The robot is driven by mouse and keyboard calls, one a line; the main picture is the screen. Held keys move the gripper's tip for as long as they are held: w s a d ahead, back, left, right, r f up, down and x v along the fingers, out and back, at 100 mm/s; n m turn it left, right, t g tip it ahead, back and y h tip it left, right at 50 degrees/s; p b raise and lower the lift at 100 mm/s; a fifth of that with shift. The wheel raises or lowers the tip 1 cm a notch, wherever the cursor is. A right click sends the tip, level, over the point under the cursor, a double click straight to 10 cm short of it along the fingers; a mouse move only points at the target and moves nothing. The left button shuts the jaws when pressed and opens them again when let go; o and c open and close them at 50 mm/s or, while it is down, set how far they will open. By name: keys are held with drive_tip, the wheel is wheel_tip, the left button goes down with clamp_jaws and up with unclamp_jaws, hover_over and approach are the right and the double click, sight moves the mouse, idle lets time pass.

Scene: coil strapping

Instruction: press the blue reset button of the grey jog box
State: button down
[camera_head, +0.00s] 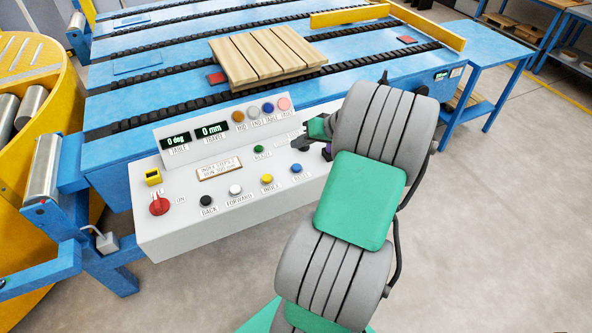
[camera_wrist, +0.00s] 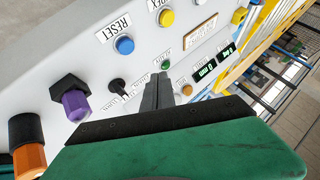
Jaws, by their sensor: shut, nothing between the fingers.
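The grey jog box (camera_head: 225,208) stands in front of the blue conveyor table, with a sloped panel of buttons. The blue reset button (camera_head: 296,168) is near the right of its lower face, uncovered. In the wrist view the reset button (camera_wrist: 124,45) is up and left of my fingertips, beside its RESET label. My gripper (camera_head: 299,144) is shut and empty, behind the reset button in the head view. In the wrist view my fingers (camera_wrist: 157,85) point toward the green button (camera_wrist: 165,65). They appear apart from the reset button.
A yellow button (camera_head: 267,179) sits left of the reset button. A wooden pallet (camera_head: 245,62) lies on the table.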

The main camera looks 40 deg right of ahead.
sight(299, 168)
wheel_tip(299, 168, down, 6)
drive_tip(key=b, duration=0.3)
drive_tip(key=shift+f+b, duration=0.1)
drive_tip(key=shift+b, duration=0.3)
idle(1.4)
drive_tip(key=shift+f, duration=0.45)
drive_tip(key=shift+f+b, duration=0.55)
idle(0.7)
drive_tip(key=shift+r+p, duration=0.75)
drive_tip(key=shift+r, duration=0.2)
drive_tip(key=shift+r, duration=0.1)
wheel_tip(299, 168, up, 5)
drive_tip(key=p, duration=0.4)
